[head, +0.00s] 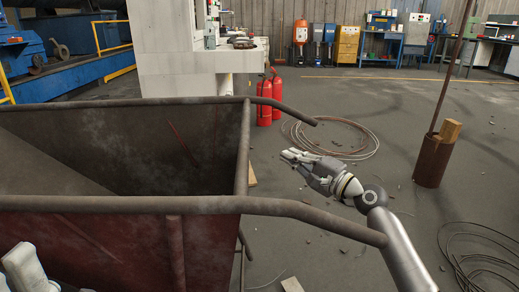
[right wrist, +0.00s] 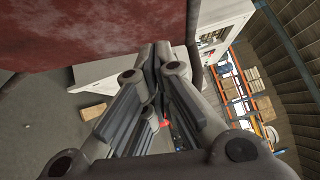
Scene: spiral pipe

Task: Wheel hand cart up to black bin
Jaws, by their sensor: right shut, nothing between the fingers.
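The hand cart (head: 175,240) is a large rusty red-brown metal hopper with an open top. It fills the left of the head view, and two bent pipe handles reach right from its rim. My right gripper (head: 292,157) is between the two handles, apart from both, shut and empty. In the right wrist view its fingers (right wrist: 157,75) meet, and the cart's red wall (right wrist: 90,25) is at the upper left. Part of my left gripper (head: 22,265) shows at the lower left corner, mostly cut off. I cannot make out a black bin for certain.
Two red fire extinguishers (head: 265,100) stand by a white machine (head: 165,45) beyond the cart. Wire coils (head: 340,138) lie on the floor ahead, with another coil (head: 485,255) at lower right. A rusty pipe stub (head: 432,163) stands on the right. Small debris dots the otherwise open floor.

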